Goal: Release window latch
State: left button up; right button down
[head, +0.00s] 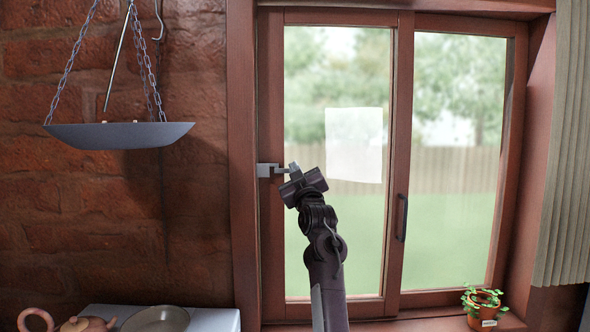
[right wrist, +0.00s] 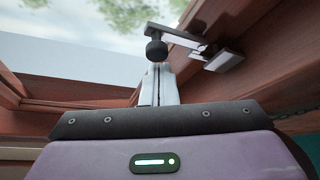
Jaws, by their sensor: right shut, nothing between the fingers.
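The window (head: 335,225) has a reddish-brown wooden frame and two panes. A grey metal latch (head: 266,170) sits on the left side of its frame, with a short arm reaching right. In the right wrist view the latch (right wrist: 223,60) shows its flat lever, which ends in a round black knob (right wrist: 157,50). My right gripper (head: 294,168) is at the free end of the latch. Its fingers (right wrist: 158,85) are shut and empty, with the tips right by the knob. I cannot tell if they touch it. My left gripper is not in view.
A black handle (head: 402,217) is on the right pane's frame. A hanging scale pan (head: 120,134) is at the left. A potted plant (head: 483,308) stands on the sill at lower right, near a curtain (head: 568,150). A teapot (head: 80,324) and a bowl (head: 157,320) are at lower left.

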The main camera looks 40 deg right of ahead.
jog(key=shift+f, duration=0.15)
jog(key=shift+f+m+h+b, duration=0.1)
jog(key=shift+m+h+b, duration=0.3)
jog(key=shift+m, duration=0.1)
jog(key=shift+f+m+b, duration=0.1)
jog(key=shift+m+b, duration=0.2)
jog(key=shift+m, duration=0.1)
jog(key=f+m+g+h+b, duration=0.1)
jog(key=m+g+h+b, duration=0.1)
jog(key=m, duration=0.3)
jog(key=f+m+g+h+b, duration=0.1)
jog(key=m+g+h+b, duration=0.1)
jog(key=m, duration=0.3)
jog(key=w+a+f+m+g+h+b, duration=0.1)
jog(key=f+m+g+h+b, duration=0.1)
jog(key=m+h, duration=0.1)
jog(key=shift+f+m+g+h, duration=0.1)
jog(key=shift+m+g+h, duration=0.25)
jog(key=shift+m, duration=0.55)
